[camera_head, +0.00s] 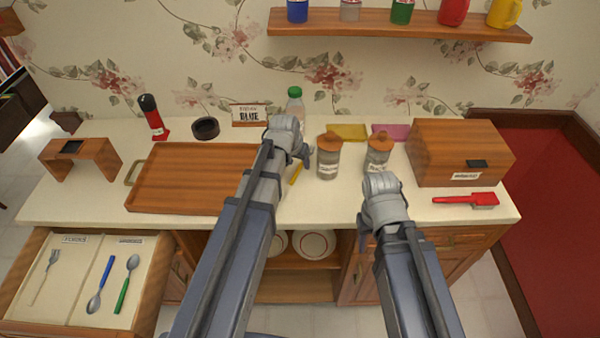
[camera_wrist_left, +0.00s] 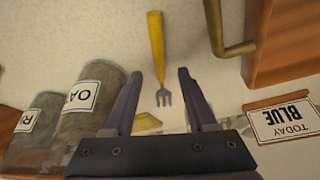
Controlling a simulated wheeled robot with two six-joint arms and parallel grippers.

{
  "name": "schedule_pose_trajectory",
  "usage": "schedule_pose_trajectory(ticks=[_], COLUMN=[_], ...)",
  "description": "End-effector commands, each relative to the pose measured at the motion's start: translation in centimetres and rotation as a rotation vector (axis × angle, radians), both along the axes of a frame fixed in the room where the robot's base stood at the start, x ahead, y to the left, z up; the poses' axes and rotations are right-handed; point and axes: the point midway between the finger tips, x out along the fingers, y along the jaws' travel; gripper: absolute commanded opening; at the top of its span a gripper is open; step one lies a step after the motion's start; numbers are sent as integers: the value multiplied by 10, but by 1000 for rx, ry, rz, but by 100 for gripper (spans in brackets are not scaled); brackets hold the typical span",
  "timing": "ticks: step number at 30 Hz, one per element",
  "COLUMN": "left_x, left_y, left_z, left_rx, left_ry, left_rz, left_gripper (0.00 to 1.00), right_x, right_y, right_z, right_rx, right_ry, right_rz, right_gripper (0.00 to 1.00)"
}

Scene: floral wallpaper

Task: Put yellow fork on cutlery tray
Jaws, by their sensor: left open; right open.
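The yellow fork (camera_wrist_left: 157,50) lies on the counter, its grey prongs toward my left gripper. Its yellow handle also shows in the head view (camera_head: 296,174), partly hidden by my arm. My left gripper (camera_wrist_left: 158,88) is open, with the fork's prongs in view between its fingers; contact cannot be told. In the head view the left gripper (camera_head: 292,145) is above the counter. My right gripper (camera_head: 382,205) is open near the counter's front edge. The cutlery tray (camera_head: 72,290) sits in the open drawer at lower left, with a fork and two spoons in labelled compartments.
A brown tray (camera_head: 190,150) with metal handles lies left of the fork. Two jars (camera_head: 329,162) (camera_head: 377,160) stand to its right. A green-capped bottle (camera_head: 295,105) and a "TODAY BLUE" sign (camera_head: 249,114) stand behind. A wooden box (camera_head: 430,150) and red brush (camera_head: 482,200) are at right.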

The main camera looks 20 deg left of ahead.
Motion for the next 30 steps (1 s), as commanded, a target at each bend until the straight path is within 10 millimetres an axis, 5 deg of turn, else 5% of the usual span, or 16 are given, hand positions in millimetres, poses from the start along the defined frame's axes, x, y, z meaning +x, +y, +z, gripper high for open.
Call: schedule_pose_trajectory(ticks=[4,24,30], left_x=[7,7,8], left_y=[-1,-1,-1], left_z=[-18,-21,-20], left_rx=[0,0,0], left_ry=[0,0,0], left_rz=[0,0,0], left_gripper=[57,57,37], right_x=[0,0,0], right_y=[0,0,0], right_z=[-18,-21,-20], right_rx=[0,0,0], right_ry=[0,0,0], right_rz=[0,0,0], right_gripper=[50,50,50])
